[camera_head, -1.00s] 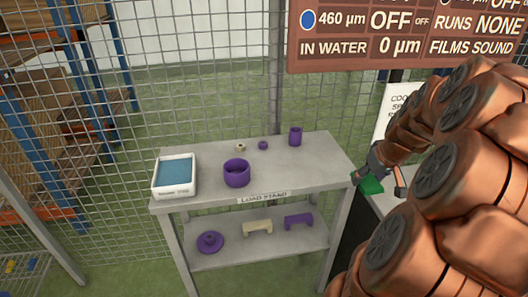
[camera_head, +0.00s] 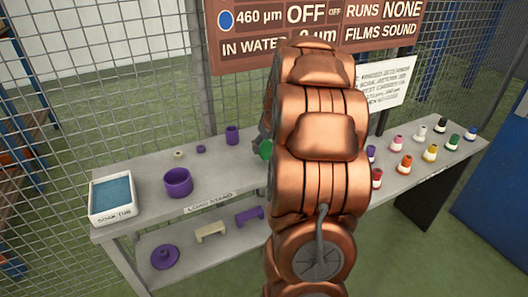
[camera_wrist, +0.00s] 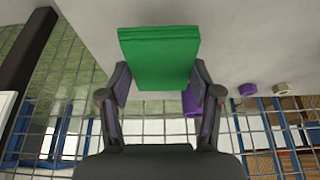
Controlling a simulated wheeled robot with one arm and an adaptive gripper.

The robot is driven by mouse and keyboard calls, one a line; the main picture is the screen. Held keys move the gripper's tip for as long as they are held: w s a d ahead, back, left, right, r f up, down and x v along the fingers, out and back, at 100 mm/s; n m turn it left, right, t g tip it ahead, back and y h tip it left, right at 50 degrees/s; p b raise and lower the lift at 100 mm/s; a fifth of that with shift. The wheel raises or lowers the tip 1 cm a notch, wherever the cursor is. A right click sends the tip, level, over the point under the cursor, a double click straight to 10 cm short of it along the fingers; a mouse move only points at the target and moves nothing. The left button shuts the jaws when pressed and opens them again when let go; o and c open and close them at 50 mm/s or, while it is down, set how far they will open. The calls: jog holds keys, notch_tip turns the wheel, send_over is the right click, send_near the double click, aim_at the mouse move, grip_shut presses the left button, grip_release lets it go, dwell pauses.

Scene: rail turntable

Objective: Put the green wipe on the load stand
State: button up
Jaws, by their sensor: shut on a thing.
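The green wipe (camera_wrist: 158,52) is a flat folded green block between the two fingers of my gripper (camera_wrist: 159,84) in the wrist view. My gripper is shut on it. In the head view only a small green piece of the wipe (camera_head: 265,150) shows at the left edge of my copper arm. The load stand (camera_head: 222,178) is a grey two-level table with a label on its front edge. The wipe is at the right part of its top in the picture; I cannot tell whether it touches the surface. My arm hides the gripper's surroundings and the stand's right end.
On the stand's top are a white tub with a blue pad (camera_head: 112,196), a purple cup (camera_head: 178,182), a purple cylinder (camera_head: 232,135) and two small rings. Purple and cream parts lie on the lower shelf. Several coloured bottles (camera_head: 405,164) stand on the right table. Mesh fence is behind.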

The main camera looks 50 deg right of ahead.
aim_at(266, 148)
jog(key=shift+w, duration=0.35)
jog(key=shift+w+f, duration=0.15)
jog(key=shift+f, duration=0.05)
jog(key=shift+f+p, duration=0.3)
jog(key=shift+f, duration=1.3)
jog(key=shift+f, duration=0.2)
jog(key=o, duration=1)
jog(key=shift+r, duration=0.1)
jog(key=shift+r, duration=0.6)
jog(key=b+v, duration=0.1)
jog(key=v, duration=1)
jog(key=shift+a, duration=0.15)
